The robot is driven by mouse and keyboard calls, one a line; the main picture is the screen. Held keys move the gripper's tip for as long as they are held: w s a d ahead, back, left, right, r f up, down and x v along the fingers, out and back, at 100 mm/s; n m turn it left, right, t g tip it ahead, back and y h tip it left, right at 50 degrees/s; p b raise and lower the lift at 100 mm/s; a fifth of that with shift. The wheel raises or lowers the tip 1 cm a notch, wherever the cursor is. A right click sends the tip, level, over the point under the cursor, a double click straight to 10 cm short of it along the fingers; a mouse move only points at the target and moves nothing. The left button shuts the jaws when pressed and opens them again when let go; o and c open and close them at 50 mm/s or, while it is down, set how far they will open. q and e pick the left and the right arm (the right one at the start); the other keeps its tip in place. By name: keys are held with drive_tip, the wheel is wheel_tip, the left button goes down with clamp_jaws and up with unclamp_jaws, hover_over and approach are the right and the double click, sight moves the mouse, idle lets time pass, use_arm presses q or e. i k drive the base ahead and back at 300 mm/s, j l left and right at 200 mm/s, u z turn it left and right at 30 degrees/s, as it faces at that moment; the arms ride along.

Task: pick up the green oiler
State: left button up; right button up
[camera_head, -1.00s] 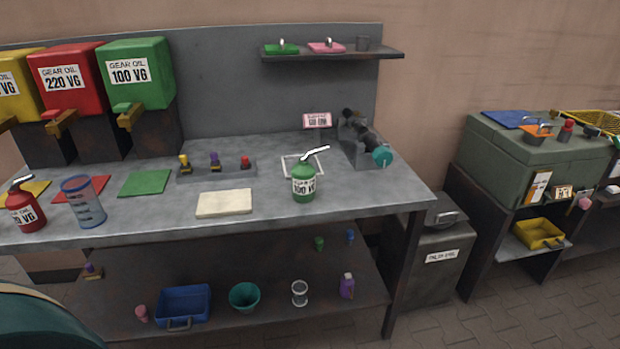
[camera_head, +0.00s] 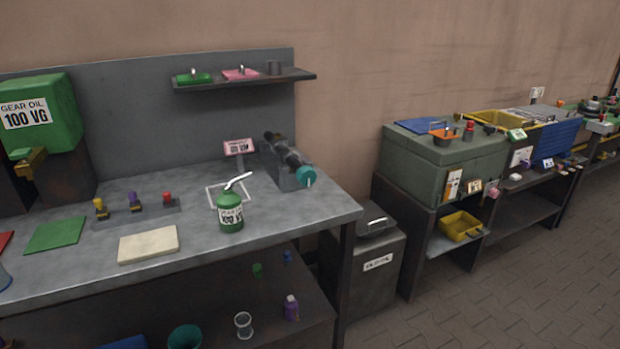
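The green oiler (camera_head: 230,214) stands upright on the grey workbench (camera_head: 200,248), near its right front part. It has a white label and a pale spout tilted up to the right. It stands at the front edge of a white square outline (camera_head: 213,193) marked on the bench top. Neither of my grippers shows in the head view.
A cream pad (camera_head: 148,244) lies left of the oiler. A grey holder with a teal-ended tool (camera_head: 306,176) stands behind it to the right. A green gear oil tank (camera_head: 40,112) stands at the left. Paved floor (camera_head: 480,300) is clear at the lower right.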

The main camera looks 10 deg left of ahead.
sight(229, 203)
drive_tip(key=i+l+u, duration=0.15)
drive_tip(key=u, duration=0.3)
drive_tip(key=i+l+u, duration=0.1)
drive_tip(key=u, duration=0.4)
drive_tip(key=i+l+u, duration=0.1)
drive_tip(key=l+u, duration=0.2)
drive_tip(key=u, duration=0.15)
drive_tip(key=i+l+u, duration=0.2)
drive_tip(key=l, duration=0.3)
drive_tip(key=l+u, duration=0.2)
drive_tip(key=l, duration=0.3)
drive_tip(key=k, duration=0.05)
